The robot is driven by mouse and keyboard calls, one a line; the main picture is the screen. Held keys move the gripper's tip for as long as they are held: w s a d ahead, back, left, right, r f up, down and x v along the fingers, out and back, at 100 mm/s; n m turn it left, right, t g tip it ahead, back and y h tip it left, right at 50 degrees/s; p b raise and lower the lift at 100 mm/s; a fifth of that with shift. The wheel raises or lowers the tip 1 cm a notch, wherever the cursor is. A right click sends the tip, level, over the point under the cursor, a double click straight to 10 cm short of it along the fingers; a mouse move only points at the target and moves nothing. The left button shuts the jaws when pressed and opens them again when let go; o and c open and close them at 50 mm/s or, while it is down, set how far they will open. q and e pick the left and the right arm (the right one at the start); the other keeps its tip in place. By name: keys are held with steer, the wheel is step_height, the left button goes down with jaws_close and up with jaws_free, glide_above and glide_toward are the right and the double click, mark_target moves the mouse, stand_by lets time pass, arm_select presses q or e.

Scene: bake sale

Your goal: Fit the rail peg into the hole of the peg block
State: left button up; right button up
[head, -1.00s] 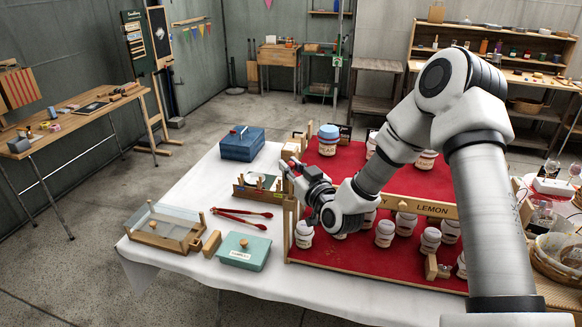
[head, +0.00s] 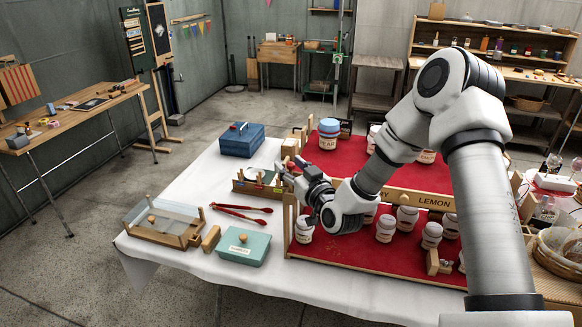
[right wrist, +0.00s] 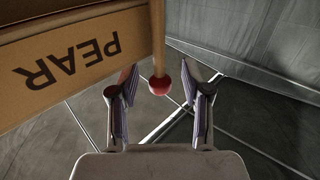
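The rail (head: 405,197) is a light wooden board lettered LEMON, lying across the red stand; its left part is hidden behind my right gripper. In the right wrist view a wooden board lettered PEAR (right wrist: 70,55) appears upside down. Beside its end is a wooden peg with a red ball tip (right wrist: 160,85). My right gripper (head: 281,176) is open, with the red ball between its fingertips (right wrist: 160,80) and gaps on both sides. Small wooden blocks stand by the teal box (head: 211,239) and on the red cloth (head: 434,262); I cannot tell which is the peg block. My left gripper is out of view.
Jars (head: 385,228) stand on the red cloth around the rail. A wooden tray (head: 258,187) is close beside the right gripper. Red tongs (head: 240,214), a teal box (head: 243,248) and a glass-topped case (head: 165,222) lie on the white tablecloth.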

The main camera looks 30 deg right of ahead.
steer(key=shift+s, duration=0.1)
steer(key=s+a, duration=0.1)
steer(key=s, duration=1)
steer(key=shift+s, duration=0.4)
